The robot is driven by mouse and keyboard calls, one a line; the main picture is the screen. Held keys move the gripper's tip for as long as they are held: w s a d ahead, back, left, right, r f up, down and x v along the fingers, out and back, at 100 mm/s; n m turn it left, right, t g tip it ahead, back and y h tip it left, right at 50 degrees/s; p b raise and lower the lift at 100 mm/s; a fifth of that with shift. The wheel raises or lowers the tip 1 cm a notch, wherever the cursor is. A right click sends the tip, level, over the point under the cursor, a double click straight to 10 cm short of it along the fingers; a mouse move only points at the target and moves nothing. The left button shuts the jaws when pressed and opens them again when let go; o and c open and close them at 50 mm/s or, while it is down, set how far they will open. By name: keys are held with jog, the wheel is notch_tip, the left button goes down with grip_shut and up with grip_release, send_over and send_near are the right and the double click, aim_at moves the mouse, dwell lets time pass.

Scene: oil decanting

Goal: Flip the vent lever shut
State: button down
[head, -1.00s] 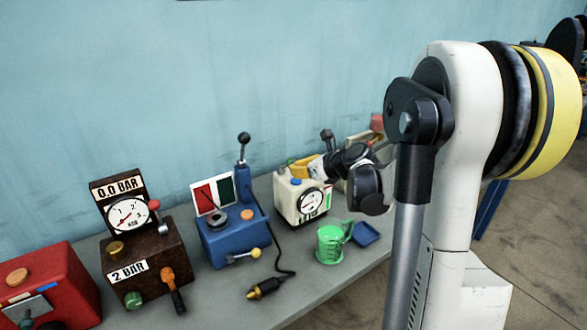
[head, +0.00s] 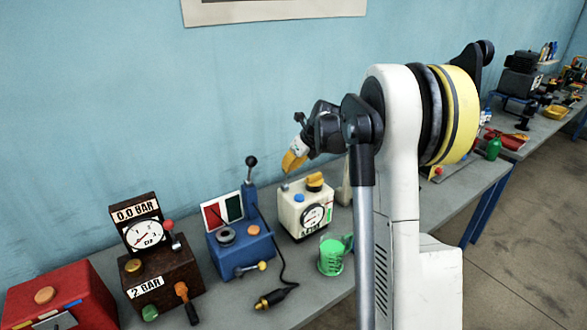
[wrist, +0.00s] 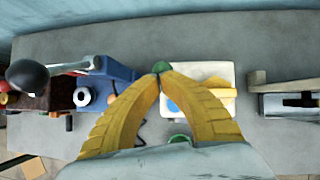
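A cream container (head: 303,218) with a round gauge stands on the bench.
A blue unit (head: 240,250) with a tall black-knobbed lever (head: 251,162) stands left of the container. A green measuring cup (head: 331,257) is in front. A brown gauge box (head: 165,275) and a red box (head: 62,295) are further left.

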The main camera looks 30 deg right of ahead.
jog(key=shift+w+r, duration=0.2)
jog(key=shift+w, duration=0.85)
jog(key=shift+w+p, duration=0.3)
jog(key=shift+w, duration=0.05)
dwell(1.0)
jog(key=shift+s+r, duration=0.1)
jog(key=shift+s+d+r, duration=0.1)
jog(key=shift+s+d, duration=0.05)
jog(key=shift+s, duration=0.1)
jog(key=p+v, duration=0.2)
jog(key=v, duration=1)
jog(key=shift+s+p, duration=0.2)
jog(key=shift+p, duration=0.15)
jog(key=shift+r, duration=0.15)
